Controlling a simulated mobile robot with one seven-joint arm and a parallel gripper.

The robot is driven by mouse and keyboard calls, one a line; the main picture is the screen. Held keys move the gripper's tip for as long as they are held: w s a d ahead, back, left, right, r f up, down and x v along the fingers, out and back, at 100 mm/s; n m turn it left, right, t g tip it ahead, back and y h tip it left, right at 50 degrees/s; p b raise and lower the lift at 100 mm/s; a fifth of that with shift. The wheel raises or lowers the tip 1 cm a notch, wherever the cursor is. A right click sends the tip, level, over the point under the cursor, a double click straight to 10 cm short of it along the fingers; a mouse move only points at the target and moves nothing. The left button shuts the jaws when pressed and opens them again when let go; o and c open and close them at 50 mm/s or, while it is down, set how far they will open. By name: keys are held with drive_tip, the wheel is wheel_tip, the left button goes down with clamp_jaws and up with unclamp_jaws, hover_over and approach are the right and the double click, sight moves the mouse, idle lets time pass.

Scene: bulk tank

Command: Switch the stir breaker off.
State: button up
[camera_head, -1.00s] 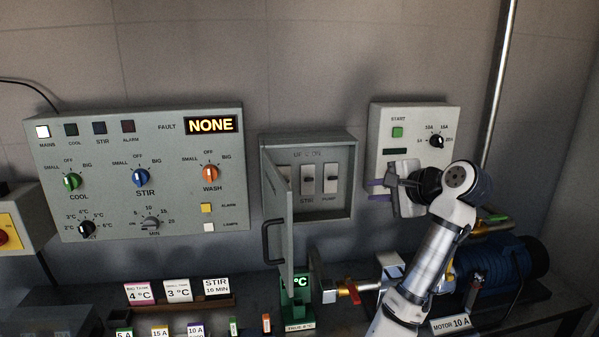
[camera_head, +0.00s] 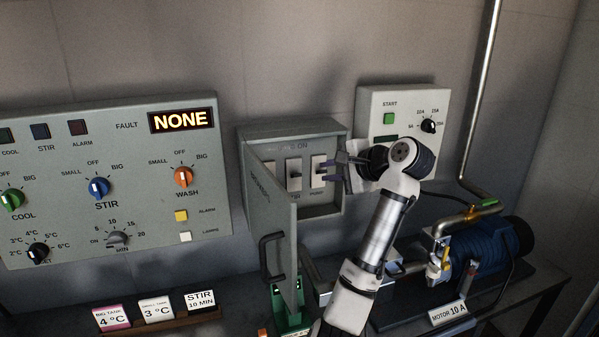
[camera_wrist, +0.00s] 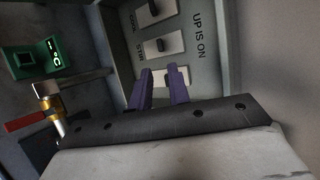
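The grey breaker box (camera_head: 341,140) hangs on the wall with its door (camera_head: 272,215) swung open. Inside is a row of white breakers under the words "UP IS ON". The stir breaker (camera_head: 294,172) is in the middle; it also shows in the wrist view (camera_wrist: 163,46). The pump breaker (camera_head: 318,168) is right of it. I cannot tell surely whether the stir lever is up or down. My gripper (camera_head: 338,170) is open and empty, in front of the pump breaker's side. In the wrist view its purple fingers (camera_wrist: 161,86) partly cover the pump breaker.
The open door and its dark handle (camera_head: 268,258) stand out left of the breakers. A start box (camera_head: 405,100) is on the wall at right. The control panel (camera_head: 130,150) is at left. A blue motor (camera_head: 490,250) and pipework are below right.

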sight(298, 175)
drive_tip(key=p+x, duration=0.3)
drive_tip(key=x, duration=0.8)
clamp_jaws()
